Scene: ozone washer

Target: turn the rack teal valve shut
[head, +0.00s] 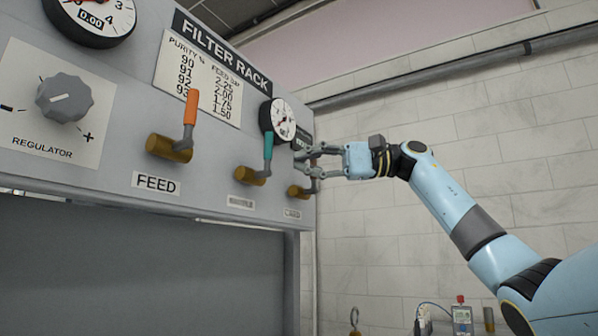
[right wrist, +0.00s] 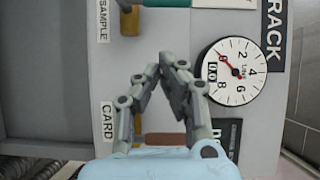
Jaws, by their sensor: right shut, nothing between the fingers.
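The teal valve (head: 267,152) is the middle of three valves on the rack front. Its teal handle stands up from a brass body (head: 250,176). In the right wrist view part of the teal handle (right wrist: 167,3) shows at the top edge, beside the SAMPLE label. My right gripper (head: 300,154) is to the right of the teal handle, apart from it, in front of the panel. In the right wrist view its fingertips (right wrist: 168,58) meet with nothing between them, between the teal valve and the CARD valve. My left gripper is out of view.
The CARD valve (right wrist: 137,125) is close to my right gripper, its handle partly hidden by the fingers. A round gauge (right wrist: 234,72) is beside the fingers. The orange FEED valve (head: 190,108) and regulator knob (head: 64,98) are further left. Right of the rack is open room before a tiled wall.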

